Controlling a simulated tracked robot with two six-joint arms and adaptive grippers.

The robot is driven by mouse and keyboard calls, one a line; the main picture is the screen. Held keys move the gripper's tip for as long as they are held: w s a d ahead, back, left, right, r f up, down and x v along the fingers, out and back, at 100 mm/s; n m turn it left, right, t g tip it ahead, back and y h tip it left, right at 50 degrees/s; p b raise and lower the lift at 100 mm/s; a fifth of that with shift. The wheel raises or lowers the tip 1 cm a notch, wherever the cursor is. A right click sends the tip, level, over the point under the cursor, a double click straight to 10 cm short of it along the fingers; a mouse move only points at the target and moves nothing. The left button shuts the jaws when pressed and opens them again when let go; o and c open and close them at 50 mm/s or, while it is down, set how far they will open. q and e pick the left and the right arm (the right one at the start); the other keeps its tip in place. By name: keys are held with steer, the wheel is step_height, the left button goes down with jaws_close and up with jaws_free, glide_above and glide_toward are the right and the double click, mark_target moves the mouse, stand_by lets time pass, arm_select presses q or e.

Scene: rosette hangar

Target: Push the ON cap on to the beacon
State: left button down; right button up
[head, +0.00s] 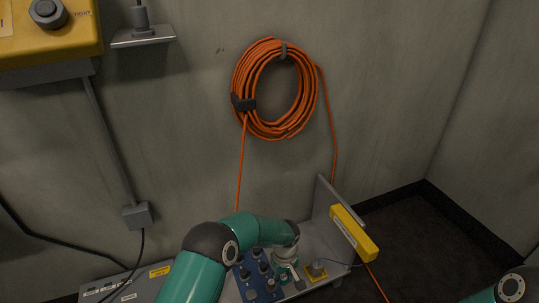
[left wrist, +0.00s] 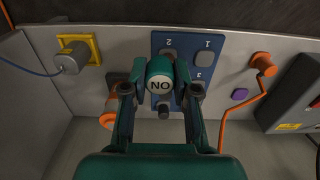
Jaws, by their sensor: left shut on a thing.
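My left gripper (left wrist: 160,92) is shut on the ON cap (left wrist: 160,86), a round cap with a pale face and dark lettering that appears upside down in the left wrist view. In the head view the left gripper (head: 286,268) is low over the bench panel. An orange, pale-ended cylinder (left wrist: 107,119) stands partly behind one finger in the left wrist view; I cannot tell for sure that it is the beacon. The cap appears apart from it. My right gripper is out of view; only part of the right arm shows at the lower right of the head view.
A blue panel (left wrist: 186,49) with numbered grey knobs lies beyond the cap. A grey connector on a yellow plate (left wrist: 95,42), an orange plug (left wrist: 263,65) and a purple button (left wrist: 239,94) flank it. An upright plate with a yellow block (head: 354,233) bounds the bench's right end.

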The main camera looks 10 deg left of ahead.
arm_select(q)
steer(key=d+r, duration=0.5)
steer(key=d, duration=0.4)
steer(key=shift+w+d, duration=0.3)
steer(key=shift+d, duration=0.05)
stand_by(0.5)
